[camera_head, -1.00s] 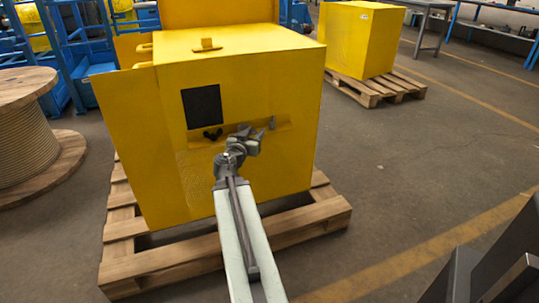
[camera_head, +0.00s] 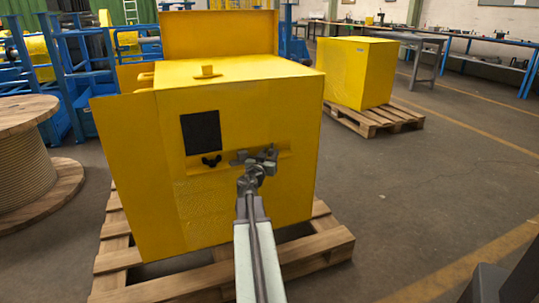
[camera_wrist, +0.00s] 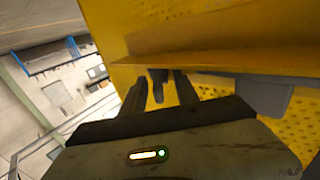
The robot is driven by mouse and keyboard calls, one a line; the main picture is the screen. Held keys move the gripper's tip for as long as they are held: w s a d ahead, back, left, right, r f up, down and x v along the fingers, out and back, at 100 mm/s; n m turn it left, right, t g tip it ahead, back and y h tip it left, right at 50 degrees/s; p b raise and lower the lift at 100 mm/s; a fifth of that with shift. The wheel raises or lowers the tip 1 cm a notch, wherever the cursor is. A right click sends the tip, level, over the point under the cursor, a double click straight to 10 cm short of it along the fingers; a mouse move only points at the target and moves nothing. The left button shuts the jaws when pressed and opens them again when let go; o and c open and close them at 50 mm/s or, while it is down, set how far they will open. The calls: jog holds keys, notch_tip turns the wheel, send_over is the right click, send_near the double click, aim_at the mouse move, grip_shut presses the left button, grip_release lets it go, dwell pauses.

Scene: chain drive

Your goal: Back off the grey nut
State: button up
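My gripper (camera_head: 263,157) is at the front of the yellow housing (camera_head: 260,105), by the recessed strip below the dark square window. In the wrist view its two dark fingers (camera_wrist: 160,94) are spread apart. A small dark grey piece (camera_wrist: 158,76), probably the grey nut, shows between them near the tips, with gaps visible on both sides. In the head view the gripper largely covers this spot, so I cannot see the nut clearly there. A black wing-shaped nut (camera_head: 212,161) sits to the left under the window (camera_head: 201,132).
In the wrist view a yellow ledge (camera_wrist: 215,58) crosses just beyond the fingers, and a grey block (camera_wrist: 262,93) sits close on the right. The housing stands on a wooden pallet (camera_head: 125,258).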

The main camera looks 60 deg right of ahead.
grip_shut()
